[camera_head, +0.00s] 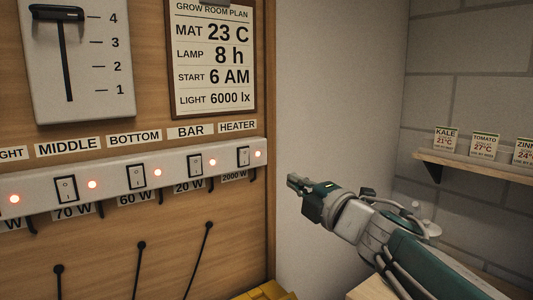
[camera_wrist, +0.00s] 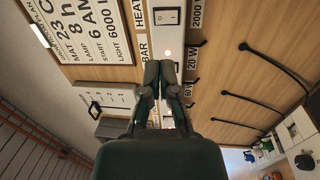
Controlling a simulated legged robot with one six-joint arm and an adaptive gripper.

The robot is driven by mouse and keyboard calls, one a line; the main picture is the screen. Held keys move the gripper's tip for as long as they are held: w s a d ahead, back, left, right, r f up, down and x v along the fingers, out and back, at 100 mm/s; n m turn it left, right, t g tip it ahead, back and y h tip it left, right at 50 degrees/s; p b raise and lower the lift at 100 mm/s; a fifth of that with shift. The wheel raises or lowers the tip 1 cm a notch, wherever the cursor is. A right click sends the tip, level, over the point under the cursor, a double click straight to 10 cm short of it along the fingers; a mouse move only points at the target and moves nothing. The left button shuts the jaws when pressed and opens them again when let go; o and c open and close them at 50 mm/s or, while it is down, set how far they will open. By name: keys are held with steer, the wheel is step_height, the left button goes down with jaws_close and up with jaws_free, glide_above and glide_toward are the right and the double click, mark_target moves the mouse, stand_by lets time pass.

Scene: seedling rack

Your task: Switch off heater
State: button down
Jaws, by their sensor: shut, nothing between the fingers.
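The heater switch (camera_head: 243,156) is a white rocker in a black frame at the right end of a white power strip (camera_head: 115,179), under the HEATER label (camera_head: 237,127). A red light (camera_head: 258,154) glows beside it. The heater switch also shows at the top of the wrist view (camera_wrist: 167,17), beyond my fingertips. My gripper (camera_head: 292,181) is shut and empty, to the right of the switch in the head view and apart from it. In the wrist view my closed fingers (camera_wrist: 160,65) overlap the strip and hide part of it around the bar switch.
The strip's other switches, such as bar (camera_head: 195,165) and bottom (camera_head: 136,177), sit close by with red lights lit. Hooks hang below the strip. A slider panel (camera_head: 88,90) and grow plan sign (camera_head: 213,55) are above. A shelf (camera_head: 475,166) with seed cards is at right.

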steer(key=shift+a, duration=1.45)
glide_toward(245, 154)
steer(key=x, duration=0.7)
steer(key=shift+s+a+f, duration=0.1)
steer(key=shift+s+a, duration=0.2)
steer(key=shift+a, duration=0.05)
steer(key=shift+w+a, duration=0.1)
steer(key=shift+w, duration=0.25)
steer(key=shift+w+d, duration=0.25)
steer(key=shift+d, duration=0.1)
steer(key=shift+a, duration=0.1)
